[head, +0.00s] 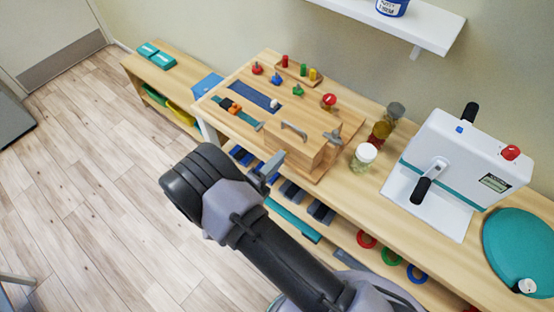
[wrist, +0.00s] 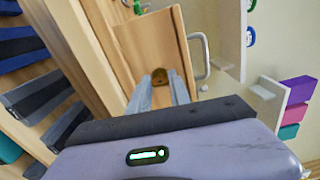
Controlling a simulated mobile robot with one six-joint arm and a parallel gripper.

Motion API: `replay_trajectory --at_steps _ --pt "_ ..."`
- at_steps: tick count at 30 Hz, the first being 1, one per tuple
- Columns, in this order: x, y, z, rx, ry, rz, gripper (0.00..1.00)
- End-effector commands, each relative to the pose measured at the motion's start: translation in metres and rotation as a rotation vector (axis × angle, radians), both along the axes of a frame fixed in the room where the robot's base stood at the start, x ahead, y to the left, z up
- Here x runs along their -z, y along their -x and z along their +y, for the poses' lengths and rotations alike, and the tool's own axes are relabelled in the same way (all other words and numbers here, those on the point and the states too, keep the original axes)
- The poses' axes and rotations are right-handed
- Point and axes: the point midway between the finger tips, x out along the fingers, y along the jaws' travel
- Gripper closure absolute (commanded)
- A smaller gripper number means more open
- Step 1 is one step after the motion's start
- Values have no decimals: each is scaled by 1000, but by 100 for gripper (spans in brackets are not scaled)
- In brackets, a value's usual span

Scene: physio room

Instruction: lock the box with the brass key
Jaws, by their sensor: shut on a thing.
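The wooden box (head: 311,151) stands at the front right of the wooden activity board; a grey handle (head: 293,130) shows on it. In the wrist view its pale wooden face (wrist: 142,45) lies ahead of my gripper. My gripper (head: 277,160) is at the box's front side, its fingers pointing at that face. In the wrist view my gripper (wrist: 160,88) frames a small brass-coloured piece (wrist: 158,75) at the fingertips, against the wood. I take this as the brass key; its shape is mostly hidden, and I cannot tell how deep it sits in a lock.
Coloured pegs (head: 277,79) stand at the back of the board. Jars (head: 364,157) stand just right of the box. A white crank machine (head: 459,160) and a teal disc (head: 519,245) are farther right. A shelf below holds coloured rings (head: 391,257). Open floor lies left.

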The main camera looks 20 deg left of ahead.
Motion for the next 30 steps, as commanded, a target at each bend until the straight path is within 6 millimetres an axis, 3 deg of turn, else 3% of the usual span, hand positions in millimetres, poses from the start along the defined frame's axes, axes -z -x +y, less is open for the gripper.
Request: replay_trajectory --at_steps 22,23,25,30 --pt "1 0 0 0 72 31 100" --pt "1 0 0 0 72 31 71" --pt "1 0 0 0 71 30 57" --pt "0 0 0 0 70 29 55"
